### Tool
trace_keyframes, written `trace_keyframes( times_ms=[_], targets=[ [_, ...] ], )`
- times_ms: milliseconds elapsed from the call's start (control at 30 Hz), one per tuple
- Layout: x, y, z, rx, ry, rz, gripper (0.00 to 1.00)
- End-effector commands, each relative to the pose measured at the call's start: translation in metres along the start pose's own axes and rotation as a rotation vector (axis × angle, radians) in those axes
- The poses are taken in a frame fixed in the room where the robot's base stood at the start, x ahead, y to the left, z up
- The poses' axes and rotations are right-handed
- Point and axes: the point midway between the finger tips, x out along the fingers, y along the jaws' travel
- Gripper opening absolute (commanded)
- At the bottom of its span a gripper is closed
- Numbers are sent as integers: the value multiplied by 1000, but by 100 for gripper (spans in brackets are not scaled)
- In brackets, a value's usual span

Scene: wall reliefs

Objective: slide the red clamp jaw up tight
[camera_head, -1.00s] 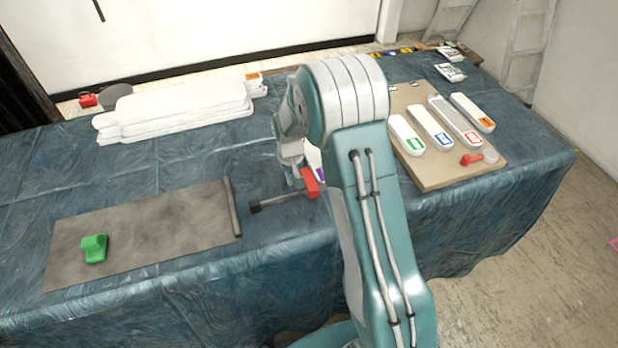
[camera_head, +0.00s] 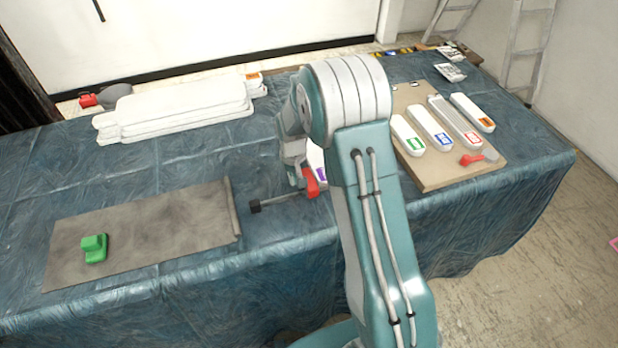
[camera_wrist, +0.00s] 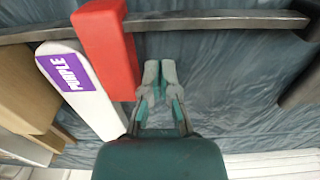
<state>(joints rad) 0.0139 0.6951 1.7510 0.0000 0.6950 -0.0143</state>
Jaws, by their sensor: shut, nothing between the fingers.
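The red clamp jaw (camera_wrist: 108,48) sits across a dark metal bar (camera_wrist: 220,22) in the wrist view. In the head view the jaw (camera_head: 312,183) is partly hidden by my arm. A white piece with a purple label reading PURPLE (camera_wrist: 84,92) lies right beside the jaw on its left; I cannot tell if they are pressed together. My gripper (camera_wrist: 160,70) is shut and empty, just right of the jaw's lower part in the wrist view, with a narrow gap of blue cloth between. The bar's black end (camera_head: 255,206) shows in the head view.
A grey mat (camera_head: 150,235) with a green block (camera_head: 94,248) lies on the left. Stacked white slabs (camera_head: 175,108) stand behind. Blue cloth covers the table.

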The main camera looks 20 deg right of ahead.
Motion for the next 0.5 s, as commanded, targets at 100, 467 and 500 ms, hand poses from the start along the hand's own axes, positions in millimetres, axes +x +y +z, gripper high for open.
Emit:
trace_keyframes(
  times_ms=[100, 467, 500],
  targets=[
    [0, 2, 0, 1, 0, 0, 0],
    [0, 9, 0, 1, 0, 0, 0],
    [0, 9, 0, 1, 0, 0, 0]
  ],
)
